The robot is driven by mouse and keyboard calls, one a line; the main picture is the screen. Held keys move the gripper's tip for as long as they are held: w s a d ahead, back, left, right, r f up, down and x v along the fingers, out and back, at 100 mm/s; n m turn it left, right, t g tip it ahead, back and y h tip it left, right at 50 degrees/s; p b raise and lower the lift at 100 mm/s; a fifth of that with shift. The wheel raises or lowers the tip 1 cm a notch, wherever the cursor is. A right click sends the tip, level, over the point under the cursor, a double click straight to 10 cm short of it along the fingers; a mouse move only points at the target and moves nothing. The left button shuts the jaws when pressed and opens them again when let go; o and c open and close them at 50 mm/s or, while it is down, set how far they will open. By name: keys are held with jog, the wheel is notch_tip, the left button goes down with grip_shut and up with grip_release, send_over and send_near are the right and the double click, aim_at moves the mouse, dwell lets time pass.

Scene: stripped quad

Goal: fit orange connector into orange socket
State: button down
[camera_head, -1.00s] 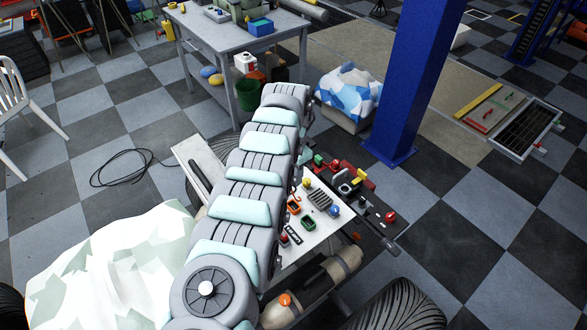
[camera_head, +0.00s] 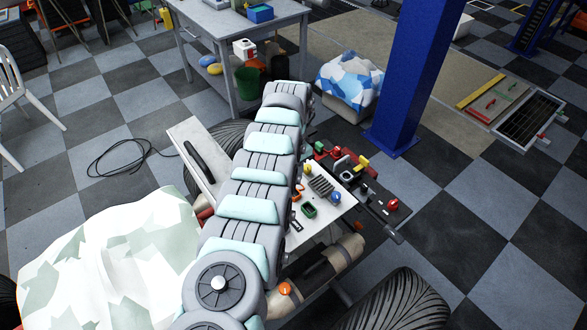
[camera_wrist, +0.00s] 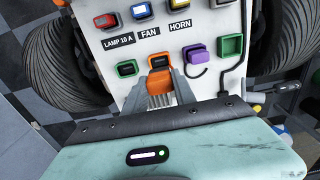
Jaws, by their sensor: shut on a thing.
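In the wrist view, my gripper (camera_wrist: 161,83) is shut on the orange connector (camera_wrist: 159,82), which shows between its two grey fingers. The orange socket (camera_wrist: 159,60), an orange frame with a dark opening, is on the pale panel (camera_wrist: 146,45) just beyond the fingertips. The connector appears very close to the socket or against it; I cannot tell whether it is inside. In the head view, my arm hides the gripper and the held connector.
A green socket (camera_wrist: 127,68) is left of the orange socket. Switches and labels line the panel above. A tyre (camera_wrist: 62,62) stands left.

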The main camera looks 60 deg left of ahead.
jog(key=shift+f+b, duration=2.3)
jog(key=shift+f, duration=0.4)
jog(key=shift+f+b, duration=1.6)
jog(key=shift+b, duration=0.15)
jog(key=c, duration=0.9)
grip_release()
jog(key=shift+r, duration=0.1)
jog(key=shift+c, duration=0.2)
notch_tip(320, 180, up, 11)
jog(key=p, duration=0.4)
